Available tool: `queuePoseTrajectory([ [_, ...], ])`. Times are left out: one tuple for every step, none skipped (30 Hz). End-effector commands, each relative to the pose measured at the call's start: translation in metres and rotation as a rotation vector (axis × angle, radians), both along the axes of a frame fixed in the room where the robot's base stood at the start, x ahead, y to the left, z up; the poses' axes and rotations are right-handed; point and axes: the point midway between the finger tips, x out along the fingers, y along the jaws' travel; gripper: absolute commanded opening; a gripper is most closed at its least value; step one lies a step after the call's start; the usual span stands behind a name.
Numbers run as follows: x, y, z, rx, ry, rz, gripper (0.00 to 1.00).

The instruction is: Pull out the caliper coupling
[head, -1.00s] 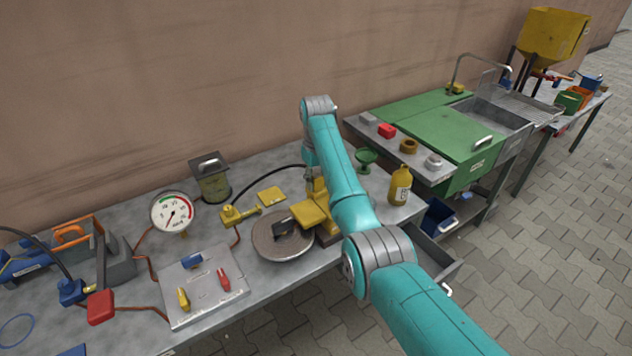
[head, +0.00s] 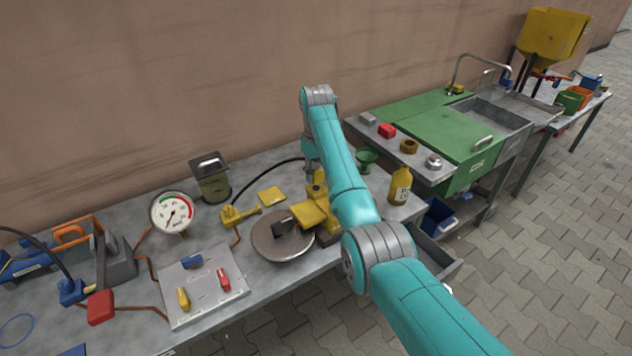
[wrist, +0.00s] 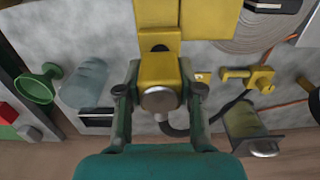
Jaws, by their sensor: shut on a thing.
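The yellow brake caliper (head: 308,212) stands on the bench beside a round metal disc (head: 283,247), partly hidden behind my arm. It also shows in the wrist view (wrist: 157,15). My gripper (head: 312,174) points down over the caliper's rear part. In the wrist view my gripper (wrist: 159,86) has one finger on each side of the round grey-metal caliper coupling (wrist: 158,99) and is shut on it. The black hose (head: 270,170) curves from the coupling to a yellow fitting (head: 240,214). I cannot tell whether the coupling is clear of the caliper.
A yellow bottle (head: 399,187) and a green funnel-like cup (head: 366,161) stand right of my arm. A lantern-like canister (head: 211,182), a gauge (head: 173,213) and a valve panel (head: 203,286) stand left. The wall rises behind; space above the bench is open.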

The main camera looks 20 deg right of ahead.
Motion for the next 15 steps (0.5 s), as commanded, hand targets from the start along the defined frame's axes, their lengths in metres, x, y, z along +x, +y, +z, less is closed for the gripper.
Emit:
queuePoseTrajectory([
  [0.0,0.0,0.002,0.0,-0.001,0.0,0.0],
  [0.0,0.0,0.003,0.0,-0.001,0.0,0.0],
  [0.0,0.0,0.005,0.0,-0.001,0.0,0.0],
  [0.0,0.0,0.006,0.0,-0.001,0.0,0.0],
  [0.0,0.0,0.007,0.0,-0.001,0.0,0.0],
  [0.0,0.0,0.008,0.0,-0.001,0.0,0.0],
  [0.0,0.0,0.009,0.0,-0.001,0.0,0.0],
  [0.0,0.0,0.011,0.0,-0.001,0.0,0.0],
  [0.0,0.0,0.012,0.0,-0.001,0.0,0.0],
  [0.0,0.0,0.013,0.0,-0.001,0.0,0.0],
  [0.0,0.0,0.014,0.0,-0.001,0.0,0.0],
  [0.0,0.0,0.015,0.0,-0.001,0.0,0.0],
  [0.0,0.0,0.016,0.001,-0.002,0.0,0.0],
  [0.0,0.0,0.018,0.0,-0.002,0.0,0.0],
  [0.0,0.0,0.019,0.0,-0.002,0.0,0.0],
])
